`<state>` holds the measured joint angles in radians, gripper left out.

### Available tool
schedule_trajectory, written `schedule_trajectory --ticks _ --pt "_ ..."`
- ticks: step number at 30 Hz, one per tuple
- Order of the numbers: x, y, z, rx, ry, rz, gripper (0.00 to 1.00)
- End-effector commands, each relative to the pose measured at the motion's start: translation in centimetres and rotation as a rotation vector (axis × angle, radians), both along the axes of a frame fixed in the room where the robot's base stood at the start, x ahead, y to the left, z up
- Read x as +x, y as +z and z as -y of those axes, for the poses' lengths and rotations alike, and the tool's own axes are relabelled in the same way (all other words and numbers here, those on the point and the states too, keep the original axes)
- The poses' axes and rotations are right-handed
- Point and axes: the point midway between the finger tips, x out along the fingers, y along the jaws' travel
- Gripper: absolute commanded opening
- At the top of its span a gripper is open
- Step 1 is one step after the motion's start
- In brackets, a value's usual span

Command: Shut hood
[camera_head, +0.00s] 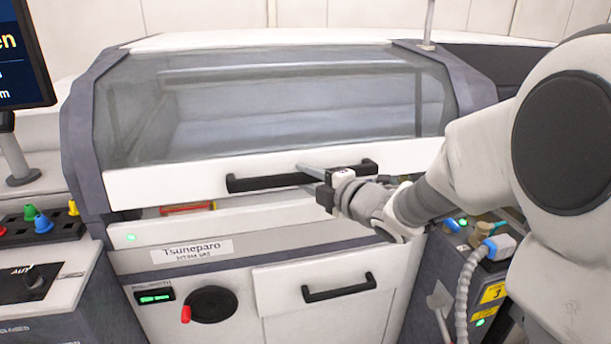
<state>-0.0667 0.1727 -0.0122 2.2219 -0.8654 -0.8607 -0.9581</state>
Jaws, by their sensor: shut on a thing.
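The hood (270,105) is a large clear window in a dark grey frame, with a white lower panel (170,187). A black bar handle (265,182) runs across that panel. The hood is nearly down, with a narrow gap (188,208) below its lower edge at the left, where something red and yellow shows inside. My gripper (312,178) comes in from the right and is shut on the black handle, near its middle. My wrist hides part of the handle and of the panel's lower edge.
Below the hood are a Tsuneparo label (191,250), a drawer with a black handle (340,287) and a black dial with a red grip (212,304). A screen (22,55) stands at the left. A control box with a hose (480,262) is at the right, beneath my arm.

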Motion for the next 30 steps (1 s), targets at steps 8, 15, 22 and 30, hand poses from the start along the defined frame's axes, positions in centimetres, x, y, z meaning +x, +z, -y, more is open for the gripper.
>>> schedule_trajectory --ticks 8,15,22,30 --pt "0.1 0.1 0.0 0.002 -0.001 0.004 0.40" --pt "0.1 0.1 0.0 0.001 0.000 0.003 0.62" --pt "-0.1 0.2 0.2 0.001 -0.001 0.004 0.62" --pt "-3.5 0.9 3.0 0.001 -0.005 0.004 0.62"
